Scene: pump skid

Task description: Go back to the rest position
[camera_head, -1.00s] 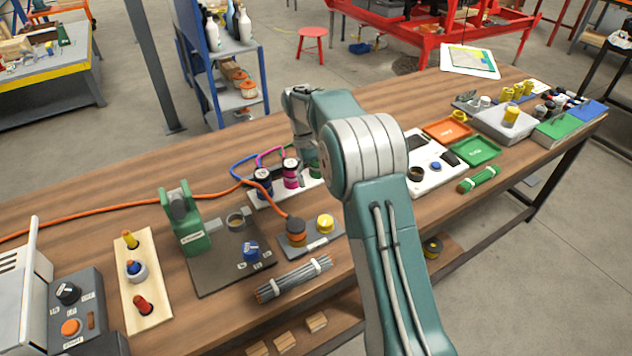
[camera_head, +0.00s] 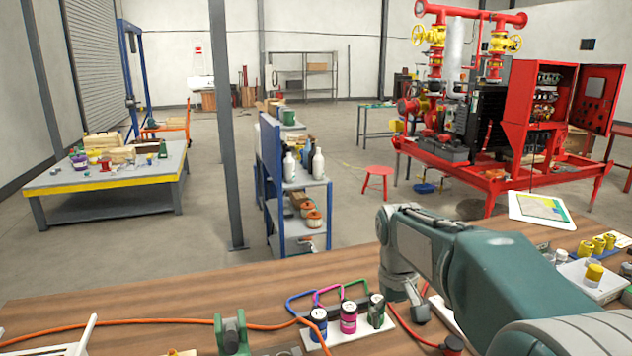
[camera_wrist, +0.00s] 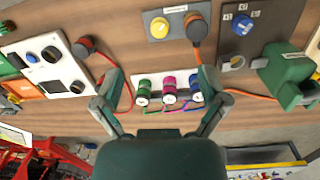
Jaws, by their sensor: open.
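My gripper (camera_head: 402,290) is above the wooden bench in the head view, just right of and behind the connector strip. In the wrist view my gripper (camera_wrist: 161,76) has its two fingers spread wide, with nothing held between them. Between the fingers, beyond them, is a white strip with a green connector (camera_wrist: 146,89), a magenta connector (camera_wrist: 169,88) and a blue connector (camera_wrist: 195,90). In the head view the blue connector (camera_head: 318,322), magenta connector (camera_head: 348,317) and green connector (camera_head: 376,312) stand upright with coloured hoses looping behind them. No marked rest position shows.
A green clamp-like fixture (camera_head: 231,333) stands left of the strip, and an orange cable (camera_head: 150,324) crosses the bench. A tablet (camera_head: 539,209) and yellow cylinders (camera_head: 598,242) are at right. A shelf rack (camera_head: 271,190) stands behind the bench.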

